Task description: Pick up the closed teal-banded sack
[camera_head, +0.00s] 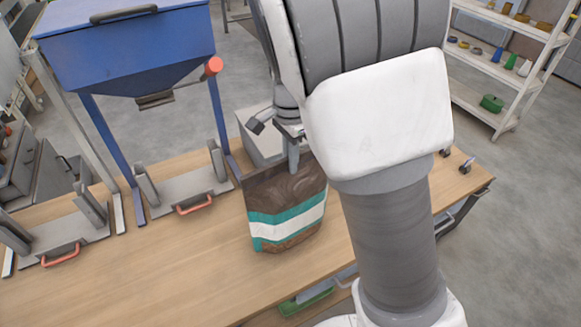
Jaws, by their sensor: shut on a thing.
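The closed teal-banded sack (286,222) is brown with a white band between teal stripes. It is upright at or just over the wooden workbench, near the middle of the picture. I cannot tell whether its base touches the bench. My gripper (293,162) is at the sack's top edge, pointing down, and is shut on it. My arm passes in front on the right and hides part of the bench and what lies behind it.
The wooden bench (170,270) is clear to the front left. A blue hopper (130,45) with a red-tipped lever (213,66) stands behind. Two grey clamp fixtures with red handles (195,204) sit left. A grey box (262,140) is behind the sack. White shelves (500,75) stand back right.

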